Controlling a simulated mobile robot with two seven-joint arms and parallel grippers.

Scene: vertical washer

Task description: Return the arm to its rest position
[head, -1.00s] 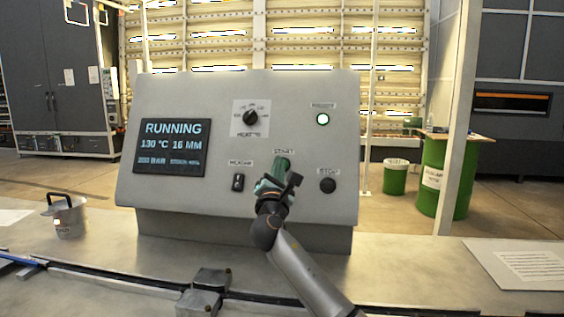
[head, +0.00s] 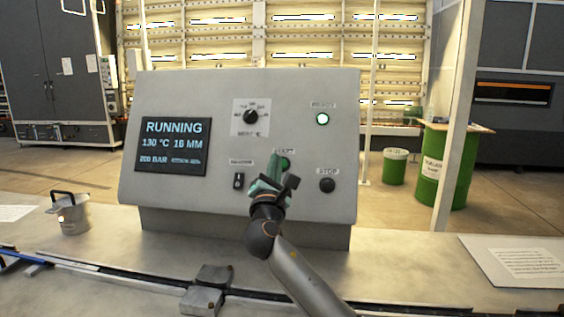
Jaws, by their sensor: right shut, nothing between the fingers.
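My right gripper (head: 274,165) is shut and empty, in front of the grey control panel (head: 205,95). My right arm comes up from the bottom of the head view. The panel's screen (head: 173,146) reads RUNNING, 130 °C, 16 MM. My left gripper is not in view.
A metal pot (head: 72,214) stands on the bench at the left. A metal block (head: 208,290) sits on the bench in front. A paper sheet (head: 525,262) lies at the right. A STOP button (head: 327,185) and black knob (head: 250,116) are on the panel.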

